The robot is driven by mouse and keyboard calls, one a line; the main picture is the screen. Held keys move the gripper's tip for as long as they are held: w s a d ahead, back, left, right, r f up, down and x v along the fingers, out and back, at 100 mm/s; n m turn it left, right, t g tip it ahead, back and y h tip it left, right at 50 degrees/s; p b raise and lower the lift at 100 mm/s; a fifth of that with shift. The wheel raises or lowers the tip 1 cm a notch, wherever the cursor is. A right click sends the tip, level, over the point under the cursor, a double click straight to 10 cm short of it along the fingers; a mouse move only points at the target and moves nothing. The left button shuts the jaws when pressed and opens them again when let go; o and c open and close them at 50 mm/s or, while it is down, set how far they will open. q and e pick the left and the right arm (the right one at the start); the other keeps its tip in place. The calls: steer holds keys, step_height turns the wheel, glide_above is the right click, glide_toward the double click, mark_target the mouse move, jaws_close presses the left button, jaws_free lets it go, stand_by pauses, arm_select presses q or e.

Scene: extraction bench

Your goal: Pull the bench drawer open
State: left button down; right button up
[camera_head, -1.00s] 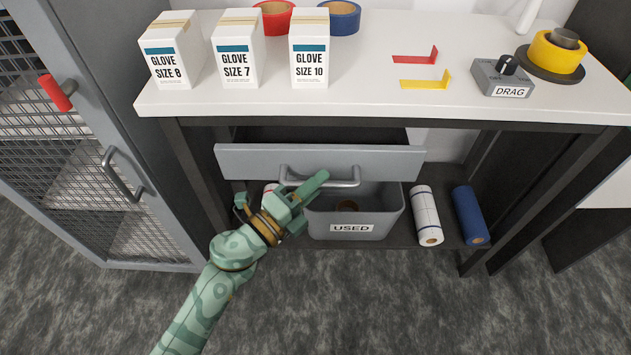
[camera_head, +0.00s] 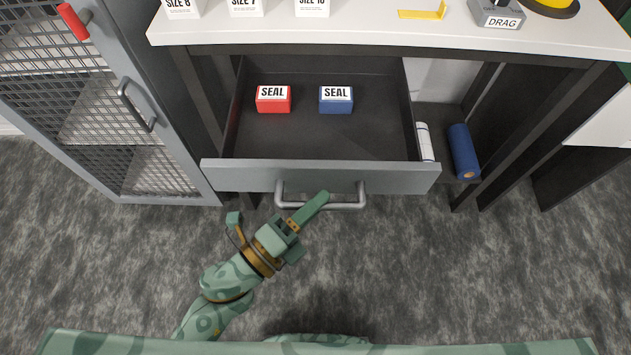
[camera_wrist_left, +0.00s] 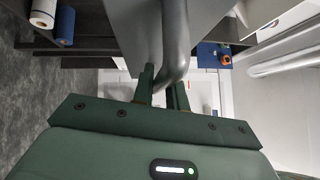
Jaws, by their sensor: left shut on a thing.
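The bench drawer (camera_head: 320,178) stands pulled well out from under the white bench top, with its dark inside showing. A red box (camera_head: 273,100) and a blue box (camera_head: 336,100), both labelled SEAL, lie in it toward the back. The grey bar handle (camera_head: 345,204) is on the drawer front. In the left wrist view the handle (camera_wrist_left: 175,40) passes between the two fingers (camera_wrist_left: 163,85). My right gripper is not in view.
The white bench top (camera_head: 400,32) carries glove boxes and a DRAG block (camera_head: 497,14). A mesh-door cabinet (camera_head: 100,110) stands at the left. A blue roll (camera_head: 463,150) and a white roll (camera_head: 424,141) lie on the lower shelf. Floor in front is clear.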

arm_select(q)
steer(key=shift+s+f, duration=0.1)
steer(key=shift+s, duration=0.25)
steer(key=c, duration=1.4)
jaws_free()
steer(key=shift+a, duration=0.1)
steer(key=p+v, duration=0.1)
steer(key=v, duration=1.5)
steer(key=shift+s, duration=0.1)
